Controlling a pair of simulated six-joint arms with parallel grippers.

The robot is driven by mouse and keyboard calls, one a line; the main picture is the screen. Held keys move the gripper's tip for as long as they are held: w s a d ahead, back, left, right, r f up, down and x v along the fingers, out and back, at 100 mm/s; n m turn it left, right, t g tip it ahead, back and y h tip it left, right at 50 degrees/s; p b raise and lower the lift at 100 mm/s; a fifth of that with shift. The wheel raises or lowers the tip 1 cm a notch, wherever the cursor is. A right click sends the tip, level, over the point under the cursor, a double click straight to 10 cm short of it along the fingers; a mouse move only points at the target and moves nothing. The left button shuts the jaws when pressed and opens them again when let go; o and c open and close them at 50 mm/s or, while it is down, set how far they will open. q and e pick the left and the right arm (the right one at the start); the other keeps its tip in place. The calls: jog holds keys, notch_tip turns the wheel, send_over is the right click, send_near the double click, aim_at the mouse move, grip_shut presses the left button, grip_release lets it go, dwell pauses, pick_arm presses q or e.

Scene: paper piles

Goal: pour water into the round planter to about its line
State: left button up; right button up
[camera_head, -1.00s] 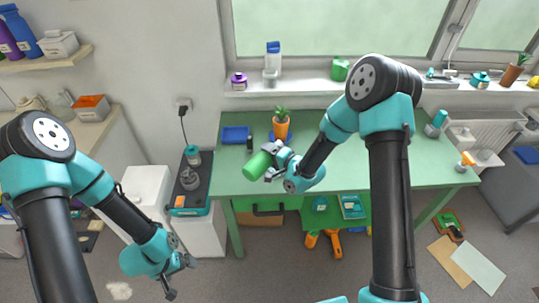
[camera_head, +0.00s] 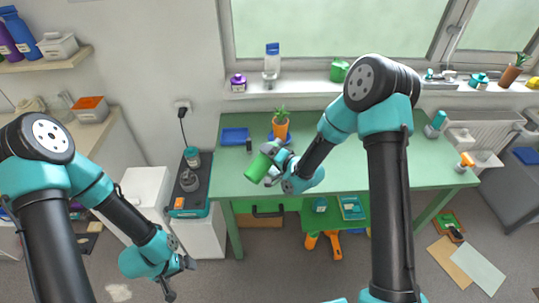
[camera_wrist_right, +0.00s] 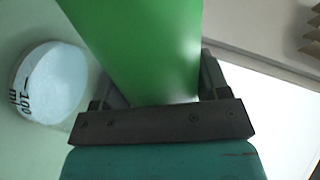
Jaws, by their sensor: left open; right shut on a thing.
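My right gripper (camera_head: 268,168) is shut on a green container (camera_head: 258,167) and holds it tilted over the left part of the green table. In the right wrist view the green container (camera_wrist_right: 140,45) fills the space between the fingers (camera_wrist_right: 155,95). An orange round planter (camera_head: 281,130) with a leafy plant stands just behind the gripper, apart from the green container. A line on the planter and any water are too small or hidden to tell. My left gripper (camera_head: 178,284) is open and empty, low at the left, off the table.
A pale round vessel marked 100 (camera_wrist_right: 48,82) shows in the right wrist view. A blue tray (camera_head: 236,135) and a small dark object (camera_head: 249,146) lie left of the planter. The table's (camera_head: 400,160) right part is mostly clear. The windowsill (camera_head: 305,86) holds several items.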

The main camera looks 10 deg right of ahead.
aim_at(274, 143)
jog(key=shift+w+d+n, duration=0.15)
jog(key=shift+n, duration=0.55)
jog(key=shift+r, duration=0.1)
jog(key=shift+w+d+r+n+t+h, duration=0.15)
jog(key=shift+r+n+t, duration=0.05)
jog(key=shift+r+n, duration=0.4)
jog(key=shift+w+d+r+n+t+h, duration=0.1)
jog(key=shift+d+r+n+t+h, duration=0.1)
jog(key=shift+r+n, duration=0.35)
jog(key=shift+r, duration=0.15)
jog(key=shift+w+d+r+n+t, duration=0.2)
jog(key=shift+r+n, duration=0.3)
jog(key=shift+r, duration=0.3)
jog(key=shift+w+d+r+n+t, duration=0.15)
jog(key=shift+r+n, duration=0.3)
jog(key=shift+r, duration=0.35)
